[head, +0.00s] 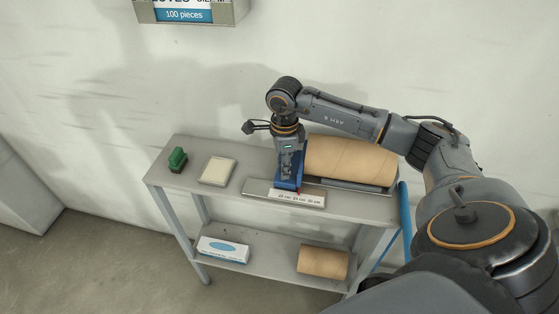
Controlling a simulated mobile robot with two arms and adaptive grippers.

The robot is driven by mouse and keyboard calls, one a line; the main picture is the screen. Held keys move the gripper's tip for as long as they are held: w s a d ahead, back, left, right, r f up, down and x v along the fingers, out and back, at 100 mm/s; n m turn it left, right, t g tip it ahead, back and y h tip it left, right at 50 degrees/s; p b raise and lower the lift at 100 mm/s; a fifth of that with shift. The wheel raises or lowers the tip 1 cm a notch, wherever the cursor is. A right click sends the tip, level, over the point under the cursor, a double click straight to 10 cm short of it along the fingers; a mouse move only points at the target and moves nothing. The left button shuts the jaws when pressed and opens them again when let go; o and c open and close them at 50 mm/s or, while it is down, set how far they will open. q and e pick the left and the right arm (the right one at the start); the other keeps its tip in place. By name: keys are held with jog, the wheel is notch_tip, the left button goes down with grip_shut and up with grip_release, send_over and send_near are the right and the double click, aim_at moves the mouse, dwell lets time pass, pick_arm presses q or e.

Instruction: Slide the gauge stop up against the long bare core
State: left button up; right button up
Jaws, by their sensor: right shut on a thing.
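The long bare core (352,161) is a brown cardboard tube lying on its side on the right part of the shelf top. The blue gauge stop (290,184) stands upright at the core's left end, on the pale gauge strip. My right gripper (288,167) points down from above and is shut on the gauge stop. The stop is very close to the core's end; I cannot tell whether they touch. My gripper hides part of the stop. My left gripper is not in view.
The gauge strip (262,189) with printed lengths lies along the shelf front. A green-handled object (178,159) and a pale pad (217,171) sit to the left. The lower shelf holds a blue-and-white box (223,250) and a shorter brown core (323,263).

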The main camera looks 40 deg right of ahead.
jog(key=o, duration=0.9)
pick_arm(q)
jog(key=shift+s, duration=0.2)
pick_arm(e)
notch_tip(320, 180, up, 12)
